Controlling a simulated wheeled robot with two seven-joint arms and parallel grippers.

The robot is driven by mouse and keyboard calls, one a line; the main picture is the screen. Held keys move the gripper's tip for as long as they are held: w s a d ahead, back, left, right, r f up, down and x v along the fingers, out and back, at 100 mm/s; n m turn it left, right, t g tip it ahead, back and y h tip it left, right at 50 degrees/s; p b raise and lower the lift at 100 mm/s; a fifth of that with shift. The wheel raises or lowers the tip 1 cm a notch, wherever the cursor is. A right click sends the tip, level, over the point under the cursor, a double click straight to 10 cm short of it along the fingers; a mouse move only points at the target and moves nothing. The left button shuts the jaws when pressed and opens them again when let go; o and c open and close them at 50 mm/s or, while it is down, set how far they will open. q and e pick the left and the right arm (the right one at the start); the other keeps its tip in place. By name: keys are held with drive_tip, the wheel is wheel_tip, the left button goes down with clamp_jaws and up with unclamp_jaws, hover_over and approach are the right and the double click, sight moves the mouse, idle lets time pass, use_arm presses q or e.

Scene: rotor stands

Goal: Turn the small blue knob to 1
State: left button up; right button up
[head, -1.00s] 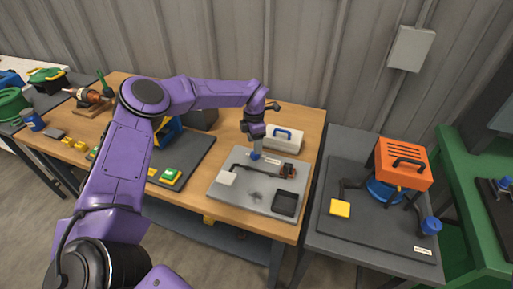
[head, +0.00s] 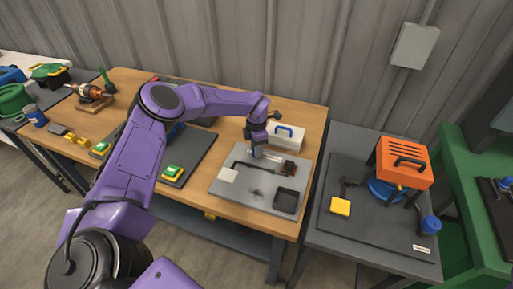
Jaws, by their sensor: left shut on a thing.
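My left gripper (head: 258,151) is low over the back of the light grey panel (head: 228,196) on the wooden table. It is shut on the small blue knob, which it and the wrist now hide almost wholly. A pale label strip lies just right of the fingertips. The knob's pointer and the numbers around it are too small to read. My right gripper is not in view.
A white box with a blue handle (head: 284,137) stands close behind the gripper. An orange-hooded unit (head: 402,162) and another blue knob (head: 431,224) are on the grey table to the right.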

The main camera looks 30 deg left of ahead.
use_arm(q)
drive_tip(key=shift+f+n+b, duration=0.2)
drive_tip(key=shift+n+b, duration=0.2)
drive_tip(key=shift+b, duration=0.1)
drive_tip(key=n+b, duration=0.5)
drive_tip(key=b, duration=0.1)
drive_tip(key=shift+f+n, duration=0.1)
drive_tip(key=shift+n, duration=0.3)
drive_tip(key=n+b, duration=0.3)
drive_tip(key=shift+n, duration=0.3)
drive_tip(key=n+b, duration=0.3)
drive_tip(key=shift+n, duration=0.3)
drive_tip(key=n+b, duration=0.2)
drive_tip(key=b, duration=0.1)
drive_tip(key=shift+n, duration=0.3)
drive_tip(key=n+b, duration=0.7)
drive_tip(key=shift+r+n+b, duration=0.2)
drive_tip(key=shift+n+b, duration=1.65)
drive_tip(key=shift+n, duration=0.35)
